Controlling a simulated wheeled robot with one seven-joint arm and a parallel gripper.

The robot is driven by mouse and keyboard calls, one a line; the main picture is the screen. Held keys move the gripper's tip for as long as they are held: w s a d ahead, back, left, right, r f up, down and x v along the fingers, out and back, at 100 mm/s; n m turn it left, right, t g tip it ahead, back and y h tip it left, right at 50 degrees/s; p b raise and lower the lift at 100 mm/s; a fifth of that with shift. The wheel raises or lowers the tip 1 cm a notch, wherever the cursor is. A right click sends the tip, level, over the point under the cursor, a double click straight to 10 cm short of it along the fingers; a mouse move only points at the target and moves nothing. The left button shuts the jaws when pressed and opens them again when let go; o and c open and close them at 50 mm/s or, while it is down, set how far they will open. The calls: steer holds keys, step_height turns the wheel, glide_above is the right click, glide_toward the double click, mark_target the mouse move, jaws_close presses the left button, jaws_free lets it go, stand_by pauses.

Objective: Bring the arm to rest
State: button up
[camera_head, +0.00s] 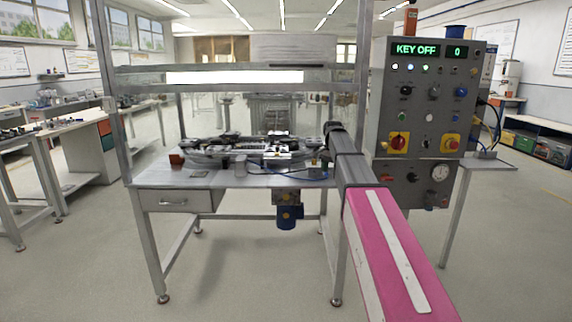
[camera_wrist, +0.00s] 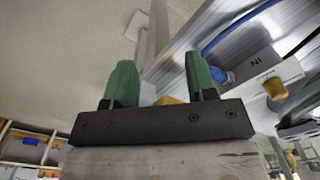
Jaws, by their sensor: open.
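My arm, with a pink link, reaches from the lower right of the head view toward the right part of a metal workbench (camera_head: 160,178). The dark end of my arm lies by the bench's right side, left of the control box; the fingers cannot be made out there. In the wrist view my gripper (camera_wrist: 162,82) shows two green fingers set well apart on a black bar. Nothing is held between them. A grey block (camera_wrist: 258,72) marked "IN", with a brass fitting (camera_wrist: 284,88), lies to the right of the fingers.
The control box (camera_head: 425,110) reads "KEY OFF" and 0, and stands close right of my arm. A ring track (camera_head: 245,152) lies on the bench, under a frame with a lit lamp (camera_head: 235,77). A blue tube (camera_wrist: 235,28) runs near the block. Floor in front is clear.

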steer(key=s+f+n, duration=0.8)
steer(key=s+f, duration=2.2)
steer(key=s, duration=0.3)
steer(key=shift+a+f+n, duration=0.15)
steer(key=shift+n, duration=0.25)
steer(key=shift+s, duration=0.1)
